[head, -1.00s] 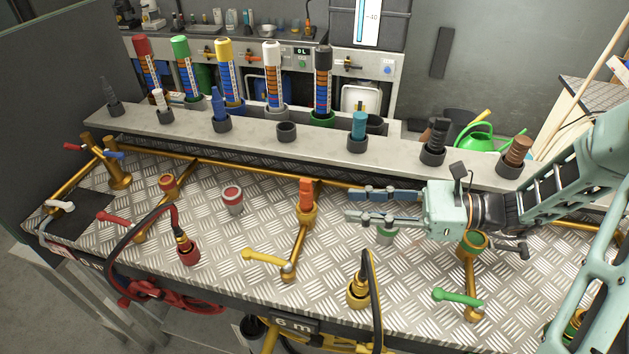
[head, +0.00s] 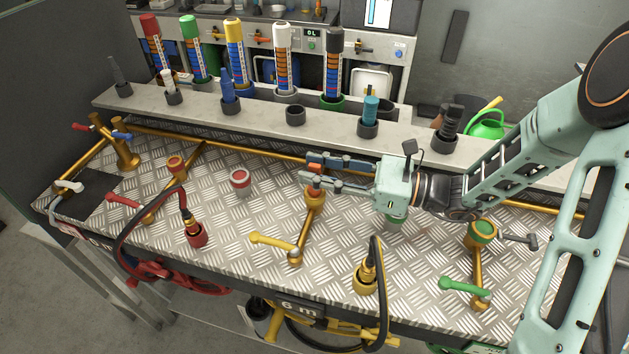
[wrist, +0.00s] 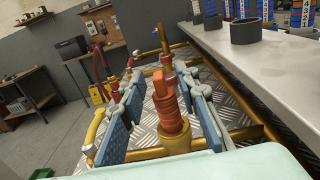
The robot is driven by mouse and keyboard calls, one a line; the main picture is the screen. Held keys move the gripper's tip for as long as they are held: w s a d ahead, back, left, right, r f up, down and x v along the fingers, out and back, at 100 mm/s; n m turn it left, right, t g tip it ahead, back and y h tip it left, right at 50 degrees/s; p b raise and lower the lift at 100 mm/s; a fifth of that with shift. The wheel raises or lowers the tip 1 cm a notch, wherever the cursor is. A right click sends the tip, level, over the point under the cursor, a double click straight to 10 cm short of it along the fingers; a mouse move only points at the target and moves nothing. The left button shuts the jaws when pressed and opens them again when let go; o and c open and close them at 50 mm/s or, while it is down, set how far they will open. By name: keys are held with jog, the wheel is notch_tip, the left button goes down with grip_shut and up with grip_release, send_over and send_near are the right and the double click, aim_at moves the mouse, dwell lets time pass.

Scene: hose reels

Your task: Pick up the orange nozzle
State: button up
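The orange nozzle (wrist: 167,98) stands upright in a brass socket (wrist: 174,137) in the wrist view. In the head view, the nozzle (head: 315,182) is mostly hidden behind my near finger, above its brass pipe (head: 313,201). My gripper (head: 310,168) comes in level from the right, its blue-padded fingers reaching to either side of the nozzle. In the wrist view my gripper (wrist: 164,88) is open, with the nozzle between the fingers and gaps visible on both sides.
A yellow valve lever (head: 271,241) sits in front of the nozzle. A grey shelf (head: 262,123) with nozzles in holders runs behind. A yellow-collared hose end (head: 366,280) stands front right. A red-topped cup (head: 240,181) is to the left on the tread plate.

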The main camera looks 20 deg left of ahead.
jog(key=shift+a, duration=0.3)
jog(key=shift+c, duration=0.4)
grip_shut()
jog(key=shift+r, duration=0.15)
